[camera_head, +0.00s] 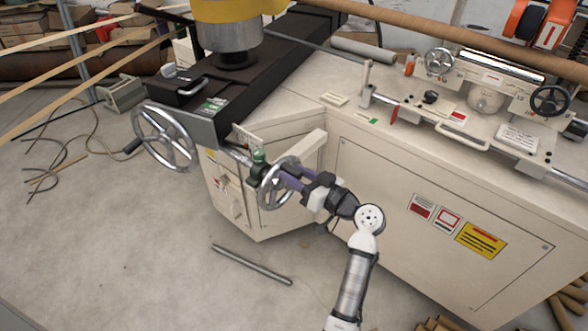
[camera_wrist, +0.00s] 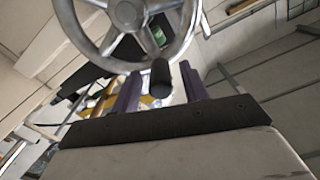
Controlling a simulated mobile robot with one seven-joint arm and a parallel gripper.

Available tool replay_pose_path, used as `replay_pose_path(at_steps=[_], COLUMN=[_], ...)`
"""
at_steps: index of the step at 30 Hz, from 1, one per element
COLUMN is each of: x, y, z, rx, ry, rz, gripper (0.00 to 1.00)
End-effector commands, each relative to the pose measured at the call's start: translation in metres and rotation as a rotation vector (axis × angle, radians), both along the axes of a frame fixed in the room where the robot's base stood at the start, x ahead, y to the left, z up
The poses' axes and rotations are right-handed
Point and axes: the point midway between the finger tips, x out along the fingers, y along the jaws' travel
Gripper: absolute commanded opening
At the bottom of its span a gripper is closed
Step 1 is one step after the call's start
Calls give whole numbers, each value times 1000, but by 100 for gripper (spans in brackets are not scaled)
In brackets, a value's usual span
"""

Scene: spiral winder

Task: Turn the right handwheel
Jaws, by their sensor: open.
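The right handwheel (camera_head: 263,190), the right one of two large silver spoked wheels, is mounted at the corner of the cream machine. My gripper (camera_head: 284,176) reaches it from the right, with purple fingers at the wheel. In the wrist view the wheel (camera_wrist: 128,14) fills the upper left and middle. Its black handle (camera_wrist: 161,77) points toward the camera and shows between the two spread fingers of my gripper (camera_wrist: 161,80). The fingers are open, with gaps on both sides of the handle. Whether a fingertip touches the rim cannot be told.
The left handwheel (camera_head: 165,138) stands close by on a grey bracket. The machine's cream cabinet (camera_head: 385,190) lies beside my arm. A metal rod (camera_head: 252,264) lies on the floor. Open floor (camera_head: 120,245) spreads at the left. Smaller wheels (camera_head: 439,60) sit on the machine top.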

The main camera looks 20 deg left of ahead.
Motion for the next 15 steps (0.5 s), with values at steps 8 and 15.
replay_pose_path(at_steps=[8, 15], x=[4, 4], y=[10, 10], z=[-1, -1], rx=[-1, -1], ry=[1, 0], rz=[-2, -1], gripper=[44, 34])
